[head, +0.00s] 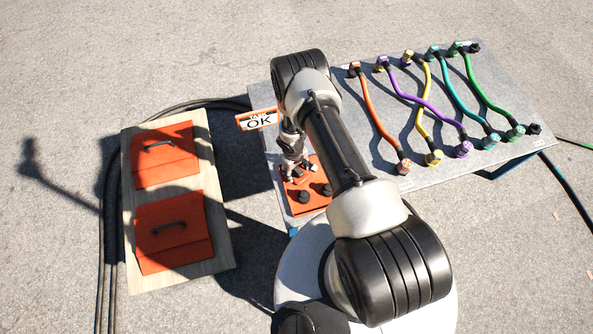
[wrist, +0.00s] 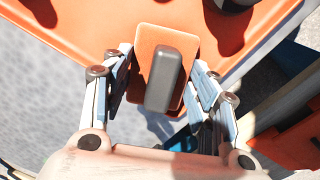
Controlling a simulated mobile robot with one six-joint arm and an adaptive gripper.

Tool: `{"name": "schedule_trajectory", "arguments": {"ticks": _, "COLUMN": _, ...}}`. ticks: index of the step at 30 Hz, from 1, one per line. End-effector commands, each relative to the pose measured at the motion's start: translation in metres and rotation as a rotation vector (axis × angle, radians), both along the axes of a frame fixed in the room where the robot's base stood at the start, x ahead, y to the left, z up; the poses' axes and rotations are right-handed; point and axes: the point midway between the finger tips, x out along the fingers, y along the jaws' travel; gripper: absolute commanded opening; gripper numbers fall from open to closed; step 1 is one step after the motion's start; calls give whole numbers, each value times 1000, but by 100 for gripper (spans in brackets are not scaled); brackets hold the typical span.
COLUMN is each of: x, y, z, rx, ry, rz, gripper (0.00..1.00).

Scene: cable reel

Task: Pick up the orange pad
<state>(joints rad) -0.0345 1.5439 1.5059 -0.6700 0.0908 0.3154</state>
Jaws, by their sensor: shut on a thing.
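The orange pad (wrist: 146,42) is a small rounded rectangle with an upright dark block (wrist: 163,78) on it, seen in the wrist view. My gripper (wrist: 161,70) has a finger on each side of it and is shut on it. In the wrist view the pad overlaps the edge of a larger orange plate (wrist: 80,30). I cannot tell whether it touches the plate. In the head view my gripper (head: 292,168) is over the far-left part of that plate (head: 311,207), and the pad is not clear there.
Several black knobs (head: 304,197) stand on the plate. Coloured cables (head: 372,110) run across the grey board (head: 400,70) to the right. A wooden board (head: 225,230) with two orange handled panels (head: 165,150) lies left.

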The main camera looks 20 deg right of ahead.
Motion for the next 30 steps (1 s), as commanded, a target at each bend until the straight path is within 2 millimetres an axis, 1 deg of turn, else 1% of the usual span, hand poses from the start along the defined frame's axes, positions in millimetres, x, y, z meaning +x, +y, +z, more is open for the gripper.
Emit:
{"name": "schedule_trajectory", "arguments": {"ticks": 1, "x": 0, "y": 0, "z": 0, "rx": 0, "ry": 0, "rz": 0, "gripper": 40}}
{"name": "schedule_trajectory", "arguments": {"ticks": 6, "x": 0, "y": 0, "z": 0, "rx": 0, "ry": 0, "rz": 0, "gripper": 28}}
{"name": "schedule_trajectory", "arguments": {"ticks": 8, "x": 0, "y": 0, "z": 0, "rx": 0, "ry": 0, "rz": 0, "gripper": 25}}
{"name": "schedule_trajectory", "arguments": {"ticks": 13, "x": 0, "y": 0, "z": 1, "rx": 0, "ry": 0, "rz": 0, "gripper": 25}}
{"name": "schedule_trajectory", "arguments": {"ticks": 17, "x": 1, "y": 0, "z": 8, "rx": 0, "ry": -1, "rz": 0, "gripper": 25}}
{"name": "schedule_trajectory", "arguments": {"ticks": 20, "x": 1, "y": 0, "z": 19, "rx": 0, "ry": -1, "rz": 0, "gripper": 25}}
{"name": "schedule_trajectory", "arguments": {"ticks": 23, "x": 1, "y": 0, "z": 37, "rx": 0, "ry": -2, "rz": 2, "gripper": 25}}
{"name": "schedule_trajectory", "arguments": {"ticks": 26, "x": 2, "y": 0, "z": 63, "rx": 0, "ry": -3, "rz": 1, "gripper": 25}}
{"name": "schedule_trajectory", "arguments": {"ticks": 30, "x": 2, "y": 0, "z": 106, "rx": 0, "ry": -3, "rz": -2, "gripper": 25}}
